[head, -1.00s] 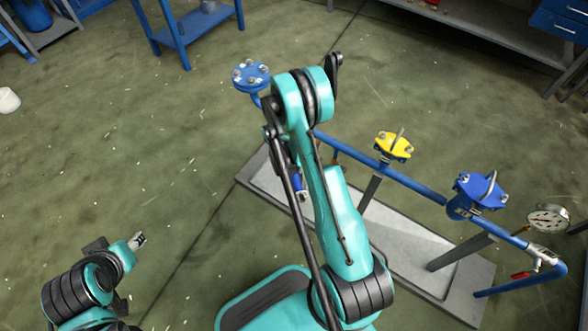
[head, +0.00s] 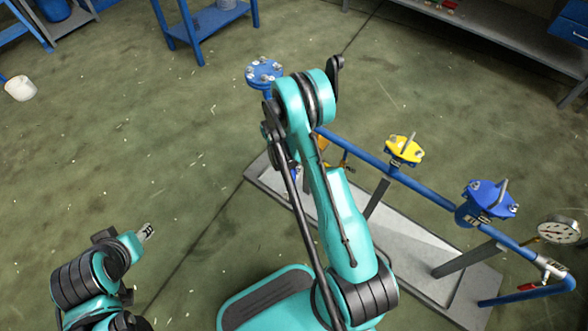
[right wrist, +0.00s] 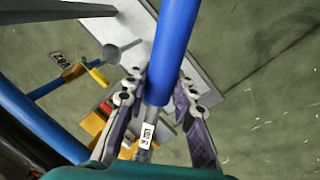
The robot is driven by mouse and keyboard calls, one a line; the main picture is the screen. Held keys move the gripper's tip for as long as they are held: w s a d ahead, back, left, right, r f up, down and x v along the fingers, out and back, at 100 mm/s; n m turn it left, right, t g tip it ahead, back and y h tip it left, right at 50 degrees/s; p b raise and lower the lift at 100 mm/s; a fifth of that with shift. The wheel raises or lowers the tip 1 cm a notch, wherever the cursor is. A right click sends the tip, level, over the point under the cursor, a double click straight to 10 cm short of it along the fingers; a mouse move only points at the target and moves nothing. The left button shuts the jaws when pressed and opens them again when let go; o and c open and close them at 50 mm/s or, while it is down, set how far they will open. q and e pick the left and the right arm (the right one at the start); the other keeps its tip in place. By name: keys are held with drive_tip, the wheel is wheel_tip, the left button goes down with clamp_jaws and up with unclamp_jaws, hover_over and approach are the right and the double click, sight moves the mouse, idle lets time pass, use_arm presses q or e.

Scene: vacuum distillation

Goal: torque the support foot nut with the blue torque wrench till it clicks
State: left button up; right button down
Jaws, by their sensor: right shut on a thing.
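A steel shaft with a white label runs on from the bar between the fingers. In the head view my right arm hides most of this gripper and the wrench. The support foot nut cannot be made out; the pale base plate (right wrist: 140,30) lies below the gripper. My left arm is at the lower left of the head view, with a small grey end whose fingers I cannot make out.
A blue pipe run with a yellow flange (head: 404,150), a blue valve body (head: 487,200) and a gauge (head: 559,230) stands over the pale base (head: 430,245). Blue pipes and an orange part (right wrist: 95,122) lie left of my right gripper.

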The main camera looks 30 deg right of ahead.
drive_tip(key=shift+w+a+m, duration=0.7)
drive_tip(key=shift+a+m, duration=0.1)
drive_tip(key=shift+a, duration=0.15)
drive_tip(key=shift+w+a+m+g, duration=0.3)
drive_tip(key=shift+w+a+m, duration=0.75)
drive_tip(key=shift+w+m, duration=0.05)
drive_tip(key=shift+w+a+m+y, duration=0.2)
drive_tip(key=shift+w+a+m, duration=0.3)
drive_tip(key=shift+w, duration=0.15)
drive_tip(key=shift+w+a+m+y, duration=0.2)
drive_tip(key=shift+w+a+m, duration=0.15)
drive_tip(key=shift+w+m, duration=0.25)
